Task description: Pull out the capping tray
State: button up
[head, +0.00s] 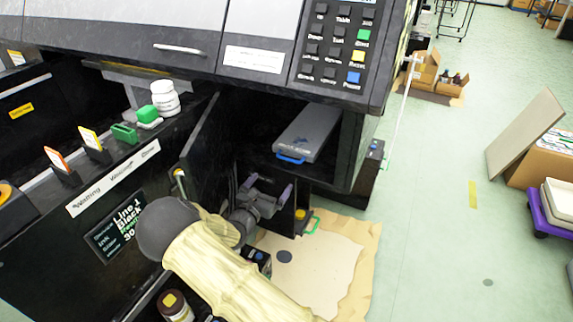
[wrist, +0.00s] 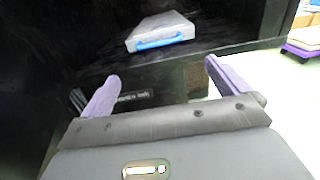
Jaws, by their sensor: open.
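The capping tray (head: 308,133) is a grey flat unit with a blue handle (head: 290,159) on its front edge. It sits inside the dark open compartment of the machine. In the wrist view the tray (wrist: 158,26) is ahead of and above the fingers, with its blue handle (wrist: 160,42) facing me. My gripper (head: 268,190) is below and in front of the compartment, apart from the handle. In the wrist view its two purple fingers (wrist: 162,82) are spread wide with nothing between them.
The compartment's open door (head: 200,135) stands left of my arm. A control panel (head: 340,45) overhangs the opening. A green handle (head: 313,222) is low at the right of my gripper. A brown sheet (head: 335,265) lies on the floor. Open floor (head: 440,200) extends to the right.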

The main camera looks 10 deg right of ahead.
aim_at(288, 161)
jog(key=b+x, duration=0.2)
jog(key=x, duration=1)
jog(key=shift+w+d, duration=0.1)
jog(key=shift+w, duration=0.1)
jog(key=shift+c, duration=0.2)
jog(key=shift+s, duration=0.1)
jog(key=c, duration=1.1)
